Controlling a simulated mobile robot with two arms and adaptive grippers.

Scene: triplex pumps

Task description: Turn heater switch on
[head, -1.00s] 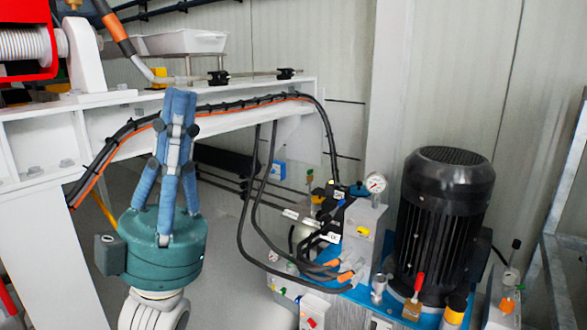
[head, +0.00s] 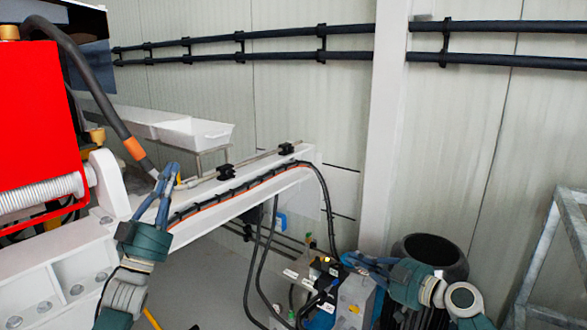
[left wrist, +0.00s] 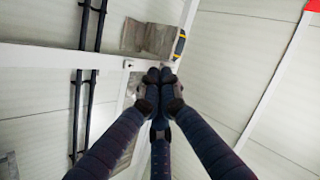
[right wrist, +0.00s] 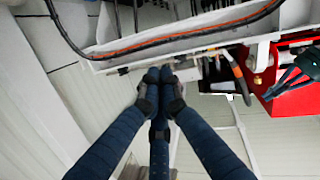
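I cannot pick out a heater switch for certain in any view. In the head view my left gripper (head: 170,172) points up in front of the white beam, its fingers together and nothing visible between them. The left wrist view (left wrist: 160,74) shows its fingertips meeting. My right gripper (head: 348,260) is at the lower middle, pointing left beside the hydraulic unit (head: 353,300), partly covering it. In the right wrist view (right wrist: 160,74) its fingertips also meet with nothing between them. A grey box (left wrist: 150,38) with a yellow-and-black part (left wrist: 180,45) shows beyond the left fingertips.
A white beam (head: 250,198) with black and orange cables runs across the middle. A red machine (head: 35,115) stands at left, a black motor (head: 430,250) behind my right arm. A grey metal frame (head: 560,240) is at right. Black pipes (head: 280,57) line the wall.

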